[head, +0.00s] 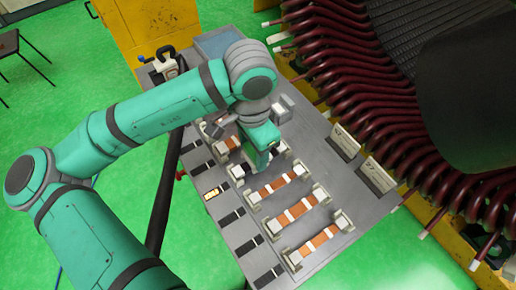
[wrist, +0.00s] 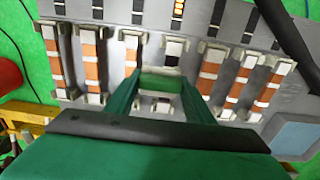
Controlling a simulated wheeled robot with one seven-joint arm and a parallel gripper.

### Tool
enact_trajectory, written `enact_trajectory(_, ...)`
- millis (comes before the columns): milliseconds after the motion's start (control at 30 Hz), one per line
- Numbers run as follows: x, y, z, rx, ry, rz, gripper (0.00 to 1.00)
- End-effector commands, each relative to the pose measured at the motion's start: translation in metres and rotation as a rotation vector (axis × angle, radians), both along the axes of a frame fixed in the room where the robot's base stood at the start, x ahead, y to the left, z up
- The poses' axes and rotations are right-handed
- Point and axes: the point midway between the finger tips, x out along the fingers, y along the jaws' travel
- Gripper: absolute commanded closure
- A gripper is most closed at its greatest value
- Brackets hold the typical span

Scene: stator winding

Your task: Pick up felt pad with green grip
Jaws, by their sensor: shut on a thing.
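My gripper (head: 262,158) is low over the middle of the grey worktable, among the clamped bars. In the wrist view my gripper (wrist: 161,88) has its two green fingers closed on a small green block, which I take as the grip of the felt pad (wrist: 160,84). A pale strip shows along its far edge. The pad's underside is hidden, and I cannot tell whether it touches the table. In the head view my gripper and arm hide the pad.
Copper-coloured bars with white bands (head: 300,210) sit in pale end clamps on both sides. Black strips (head: 232,217) and one yellow-marked strip (head: 213,192) line the table's left edge. A blue-grey tray (head: 218,42) is at the far end. Dark red coils (head: 360,85) stand at right.

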Motion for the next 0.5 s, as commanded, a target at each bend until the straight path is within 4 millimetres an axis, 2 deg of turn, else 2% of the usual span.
enact_trajectory(67, -0.012, 0.005, 0.016, 0.001, -0.004, -0.001, 0.79)
enact_trajectory(300, -0.058, 0.022, 0.035, 0.000, -0.004, 0.001, 0.79)
enact_trajectory(500, -0.082, 0.031, 0.047, 0.001, -0.002, 0.000, 0.79)
